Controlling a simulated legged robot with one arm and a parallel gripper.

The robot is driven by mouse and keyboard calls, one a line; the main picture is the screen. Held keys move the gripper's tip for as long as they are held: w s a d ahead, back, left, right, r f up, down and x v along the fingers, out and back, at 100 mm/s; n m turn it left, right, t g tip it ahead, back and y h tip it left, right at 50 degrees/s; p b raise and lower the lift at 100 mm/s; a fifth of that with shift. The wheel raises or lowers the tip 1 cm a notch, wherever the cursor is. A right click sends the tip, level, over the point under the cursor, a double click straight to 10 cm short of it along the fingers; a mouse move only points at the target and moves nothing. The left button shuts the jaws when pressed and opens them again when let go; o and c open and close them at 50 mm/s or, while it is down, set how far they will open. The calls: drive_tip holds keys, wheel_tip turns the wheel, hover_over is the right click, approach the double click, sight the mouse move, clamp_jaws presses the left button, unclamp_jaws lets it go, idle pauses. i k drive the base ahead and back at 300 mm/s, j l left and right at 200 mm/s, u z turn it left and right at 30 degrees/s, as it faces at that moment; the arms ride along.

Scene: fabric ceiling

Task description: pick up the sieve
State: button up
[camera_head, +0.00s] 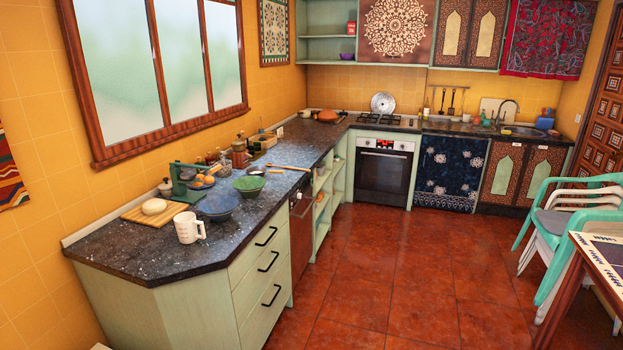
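I cannot single out the sieve for certain. A dark grey-blue round bowl shape (216,207), possibly the sieve, sits on the near part of the dark counter (130,250); its mesh is too small to make out. A white mug-like cup (189,228) with a handle and faint markings stands just in front of it, near the counter edge. A round silver disc (383,102) stands upright at the back by the stove; it looks like a lid or pan. My gripper is not in view.
A wooden board with pale dough (154,206), a green scale (185,180) and a green bowl (249,185) crowd the counter. Drawers (270,262) front it. Red tiled floor (400,270) is open in the middle.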

sight(257, 170)
drive_tip(key=i, duration=1.85)
drive_tip(key=i+l+u, duration=0.15)
drive_tip(key=i+u, duration=0.25)
drive_tip(key=i, duration=0.2)
drive_tip(key=i+l+u, duration=0.3)
drive_tip(key=i+u, duration=0.15)
drive_tip(key=i, duration=0.15)
drive_tip(key=i+l+u, duration=0.4)
drive_tip(key=i+l, duration=0.1)
